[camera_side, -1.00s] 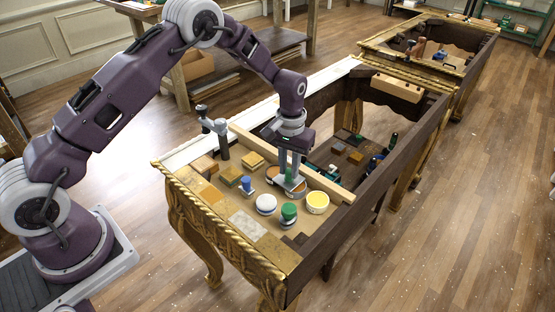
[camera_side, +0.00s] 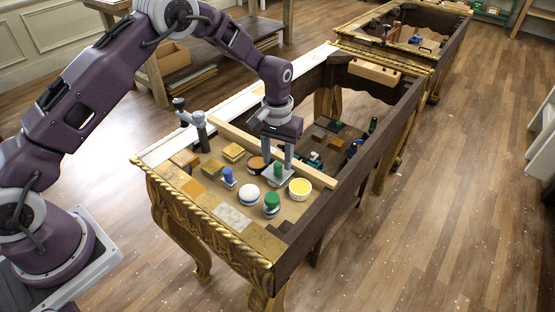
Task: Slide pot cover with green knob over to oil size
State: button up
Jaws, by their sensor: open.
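The pot cover, a flat grey disc with a green knob (camera_side: 278,169), lies among the pots on the near end of the console. My gripper (camera_side: 279,168) points down over it, its open fingers around the green knob; I cannot tell whether they touch it. No label for the oil size is readable. A yellow-topped pot (camera_side: 300,187) stands just right of the cover, and an orange-brown round pot (camera_side: 257,163) just left; I cannot tell which one is the oil size.
A green-capped jar (camera_side: 271,203), a white-topped jar (camera_side: 249,193) and a blue-knobbed item (camera_side: 228,177) stand in front of the cover. A wooden bar (camera_side: 235,139) crosses behind. The gilt console edge (camera_side: 205,225) bounds the front.

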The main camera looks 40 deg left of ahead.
notch_tip(320, 180, up, 6)
jog(key=shift+r, duration=0.35)
notch_tip(320, 180, up, 9)
jog(key=t, duration=0.1)
send_over(278, 165)
jog(key=s+a, duration=0.1)
jog(key=s, duration=0.3)
jog(key=s+a+r+m+t, duration=0.1)
jog(key=s+r+t, duration=0.1)
jog(key=s+r, duration=0.75)
jog(key=s+a+r+m+t, duration=0.1)
jog(key=s+r+m+t, duration=0.1)
jog(key=s, duration=1.8)
jog(key=shift+a+t, duration=0.3)
jog(key=shift+a, duration=0.05)
